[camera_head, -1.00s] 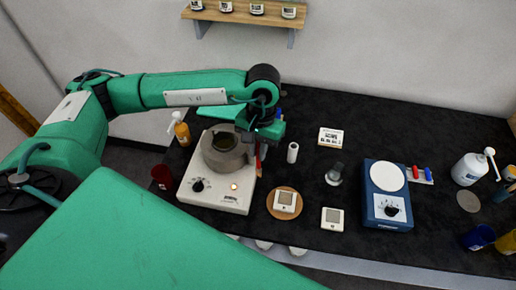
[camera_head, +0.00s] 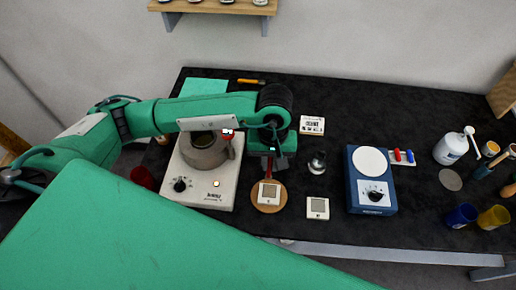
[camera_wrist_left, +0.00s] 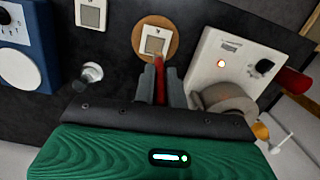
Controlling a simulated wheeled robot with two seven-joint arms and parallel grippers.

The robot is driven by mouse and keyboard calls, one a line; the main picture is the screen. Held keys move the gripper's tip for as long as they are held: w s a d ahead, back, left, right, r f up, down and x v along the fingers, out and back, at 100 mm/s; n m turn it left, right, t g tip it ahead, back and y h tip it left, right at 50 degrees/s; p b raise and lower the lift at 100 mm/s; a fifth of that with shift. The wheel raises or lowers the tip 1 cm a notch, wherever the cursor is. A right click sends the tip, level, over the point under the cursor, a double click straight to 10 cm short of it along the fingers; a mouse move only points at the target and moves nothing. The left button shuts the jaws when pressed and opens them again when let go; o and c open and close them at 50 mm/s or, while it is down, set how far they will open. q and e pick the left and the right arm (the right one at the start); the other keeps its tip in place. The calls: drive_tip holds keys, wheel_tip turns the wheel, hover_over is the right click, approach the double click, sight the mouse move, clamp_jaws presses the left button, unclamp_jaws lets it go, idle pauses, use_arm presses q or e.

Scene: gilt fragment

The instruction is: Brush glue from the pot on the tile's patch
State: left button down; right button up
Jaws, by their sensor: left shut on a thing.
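My left gripper (camera_head: 268,160) is shut on a brush with a red handle (camera_wrist_left: 160,82), which points down. The brush's lower end is over or at the edge of a white tile (camera_head: 269,193) with a grey square patch. I cannot tell whether it touches. In the left wrist view the tile (camera_wrist_left: 154,45) is just beyond the fingers (camera_wrist_left: 160,90). The tile lies on a round tan board (camera_head: 267,208). The grey glue pot (camera_head: 205,155), dark inside, stands on a white hotplate (camera_head: 213,193) to the left. My right gripper is not in view.
A second white tile (camera_head: 317,208) lies to the right of the board. A small glass-like weighted object (camera_head: 317,162) and a blue device with a white disc (camera_head: 371,180) stand further right. A white bottle (camera_head: 451,148) and cups (camera_head: 462,215) are at the far right.

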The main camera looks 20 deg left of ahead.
use_arm(q)
wheel_tip(320, 180, down, 6)
drive_tip(key=b, duration=0.2)
drive_tip(key=shift+s+d+n, duration=0.25)
drive_tip(key=shift+d+n, duration=0.05)
drive_tip(key=shift+d, duration=0.1)
idle(0.4)
drive_tip(key=shift+f+b, duration=1.15)
drive_tip(key=shift+b, duration=0.2)
